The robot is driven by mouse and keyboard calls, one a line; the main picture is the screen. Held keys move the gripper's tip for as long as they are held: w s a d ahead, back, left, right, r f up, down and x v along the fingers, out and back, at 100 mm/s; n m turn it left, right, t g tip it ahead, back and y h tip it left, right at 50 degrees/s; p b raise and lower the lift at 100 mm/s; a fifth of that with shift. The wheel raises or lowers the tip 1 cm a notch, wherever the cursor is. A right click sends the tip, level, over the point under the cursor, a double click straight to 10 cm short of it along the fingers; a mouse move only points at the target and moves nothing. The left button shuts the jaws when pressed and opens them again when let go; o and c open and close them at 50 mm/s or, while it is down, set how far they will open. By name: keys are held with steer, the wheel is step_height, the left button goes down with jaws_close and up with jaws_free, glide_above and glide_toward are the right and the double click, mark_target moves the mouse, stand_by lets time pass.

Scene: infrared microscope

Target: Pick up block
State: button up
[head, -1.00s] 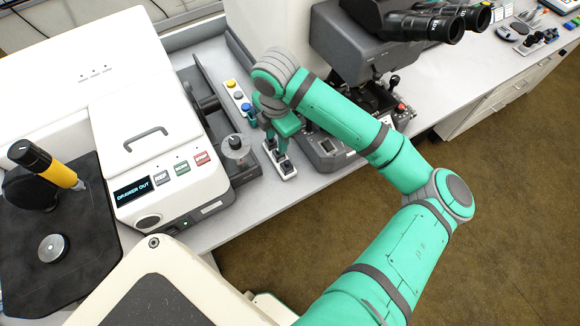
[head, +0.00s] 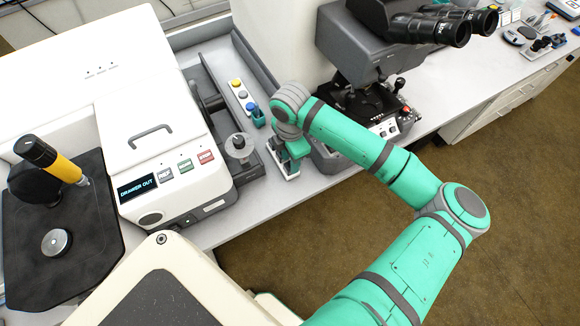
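My green gripper (head: 283,162) points down over the bench, beside the grey tray and the control panel under the microscope. Its fingertips are small and partly covered by my wrist, so I cannot tell whether it is open or shut on something. I cannot make out a separate block at the fingers. A small blue holder (head: 258,116) stands just behind and left of my gripper, apart from it.
The white instrument (head: 150,110) reads "DRAWER OUT" at left. A clear round-topped part (head: 239,146) stands left of my gripper. Yellow, white and blue buttons (head: 242,94) sit on a strip behind. The microscope (head: 385,60) stands close behind my arm.

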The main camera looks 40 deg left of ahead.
steer(key=shift+f, duration=0.8)
steer(key=shift+c, duration=0.3)
steer(key=c, duration=0.8)
steer(key=shift+r, duration=0.15)
